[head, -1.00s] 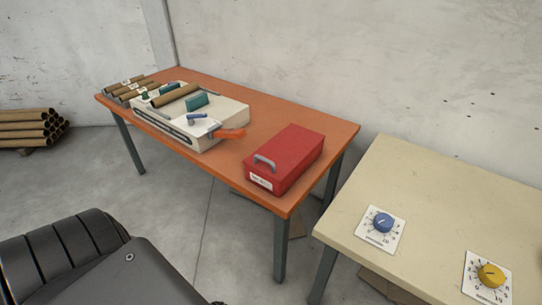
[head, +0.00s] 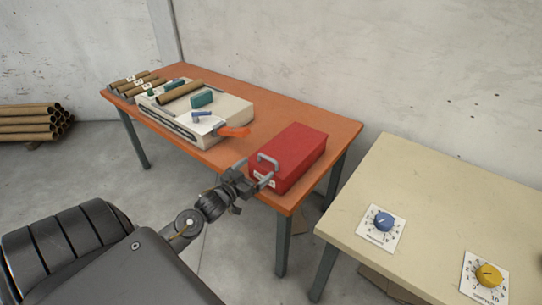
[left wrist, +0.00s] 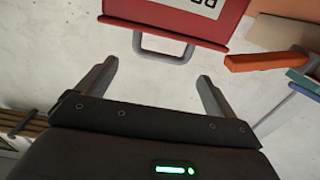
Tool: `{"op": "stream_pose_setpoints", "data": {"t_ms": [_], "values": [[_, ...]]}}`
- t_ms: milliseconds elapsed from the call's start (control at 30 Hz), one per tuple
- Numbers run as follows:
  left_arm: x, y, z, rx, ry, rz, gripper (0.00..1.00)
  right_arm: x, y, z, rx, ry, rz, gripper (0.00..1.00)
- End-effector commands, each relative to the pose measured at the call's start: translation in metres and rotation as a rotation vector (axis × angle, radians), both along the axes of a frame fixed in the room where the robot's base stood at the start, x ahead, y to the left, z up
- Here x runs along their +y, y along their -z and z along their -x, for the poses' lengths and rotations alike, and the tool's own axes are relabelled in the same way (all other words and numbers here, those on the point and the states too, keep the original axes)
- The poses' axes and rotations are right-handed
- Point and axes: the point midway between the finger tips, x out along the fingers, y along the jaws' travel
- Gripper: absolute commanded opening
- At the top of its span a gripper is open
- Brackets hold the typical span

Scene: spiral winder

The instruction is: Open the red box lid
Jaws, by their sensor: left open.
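The red box (head: 300,152) sits shut at the near right end of the orange table. Its grey handle (head: 268,158) is on the front of the box and also shows in the left wrist view (left wrist: 165,57). My left gripper (head: 258,180) is open and empty in front of the box, close to the handle. In the left wrist view the gripper (left wrist: 158,78) has its two fingers spread wide, with the handle just beyond and between the tips. The box's white label (left wrist: 200,5) is partly cut off there. My right gripper is out of view.
The orange table (head: 290,110) also bears a cream winder (head: 225,108) with an orange lever (head: 235,131) left of the box, and cardboard tubes (head: 140,82). A cream table (head: 430,180) with a blue dial (head: 383,220) and a yellow dial (head: 489,275) stands to the right.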

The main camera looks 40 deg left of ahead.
Motion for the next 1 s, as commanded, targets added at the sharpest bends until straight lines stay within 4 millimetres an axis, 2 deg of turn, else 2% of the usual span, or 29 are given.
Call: {"op": "stream_pose_setpoints", "data": {"t_ms": [300,500,667,900,933,1000], "values": [[0.002,-0.002,-0.06,-0.001,-0.001,0.001,0.93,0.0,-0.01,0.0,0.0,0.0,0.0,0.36],[0.002,-0.001,-0.085,0.0,0.0,0.0,0.93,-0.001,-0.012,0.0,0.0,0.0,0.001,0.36],[0.002,0.0,-0.093,0.0,0.0,0.0,0.93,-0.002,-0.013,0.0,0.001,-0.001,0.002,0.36],[0.002,0.0,-0.093,0.001,0.0,0.0,0.93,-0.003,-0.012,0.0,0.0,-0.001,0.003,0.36],[0.002,0.0,-0.093,0.001,0.0,0.0,0.92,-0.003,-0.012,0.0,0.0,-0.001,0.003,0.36],[0.002,0.0,-0.093,0.001,0.0,0.0,0.82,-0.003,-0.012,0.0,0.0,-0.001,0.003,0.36]]}}
